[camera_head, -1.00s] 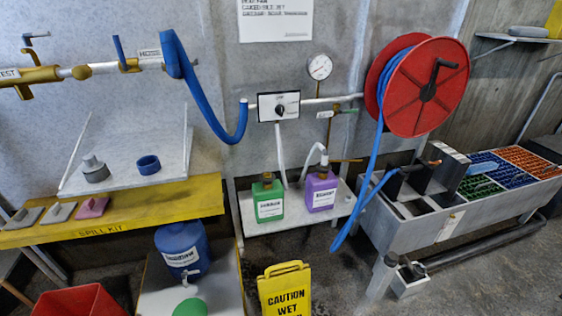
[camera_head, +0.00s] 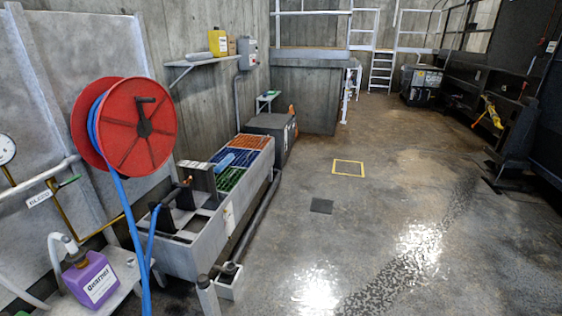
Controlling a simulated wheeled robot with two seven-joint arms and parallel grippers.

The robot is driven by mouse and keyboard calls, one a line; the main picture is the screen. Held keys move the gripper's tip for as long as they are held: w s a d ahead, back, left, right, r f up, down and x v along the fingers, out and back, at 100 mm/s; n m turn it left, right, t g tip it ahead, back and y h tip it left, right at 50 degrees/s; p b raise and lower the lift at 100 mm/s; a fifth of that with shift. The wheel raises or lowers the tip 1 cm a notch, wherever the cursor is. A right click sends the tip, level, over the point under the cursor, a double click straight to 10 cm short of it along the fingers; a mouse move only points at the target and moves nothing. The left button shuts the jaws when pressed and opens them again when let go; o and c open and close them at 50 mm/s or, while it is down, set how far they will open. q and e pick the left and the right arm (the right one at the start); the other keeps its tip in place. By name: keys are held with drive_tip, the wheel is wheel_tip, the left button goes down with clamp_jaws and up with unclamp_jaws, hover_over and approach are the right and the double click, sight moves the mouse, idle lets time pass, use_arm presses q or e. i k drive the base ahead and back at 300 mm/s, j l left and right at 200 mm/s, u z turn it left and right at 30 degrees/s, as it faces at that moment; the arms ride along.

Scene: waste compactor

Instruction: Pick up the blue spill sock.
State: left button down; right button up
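I cannot make out a blue spill sock for certain. A small light-blue item (camera_head: 225,161) lies on the coloured grids of the long grey trough, left of centre; it is too small to identify. Neither of my grippers is in view.
A red hose reel (camera_head: 122,128) with hanging blue hose stands at left, near a purple jug (camera_head: 92,279). The grey trough (camera_head: 228,215) runs along the wall. A yellow jug (camera_head: 218,42) stands on a wall shelf. The wet floor (camera_head: 400,200) right of the trough is mostly clear.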

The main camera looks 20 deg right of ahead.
sight(218, 170)
drive_tip(key=z, duration=0.3)
drive_tip(key=i+l, duration=0.25)
drive_tip(key=i, duration=0.15)
drive_tip(key=i+l, duration=0.25)
drive_tip(key=i, duration=0.15)
drive_tip(key=i+l, duration=0.25)
drive_tip(key=i, duration=0.15)
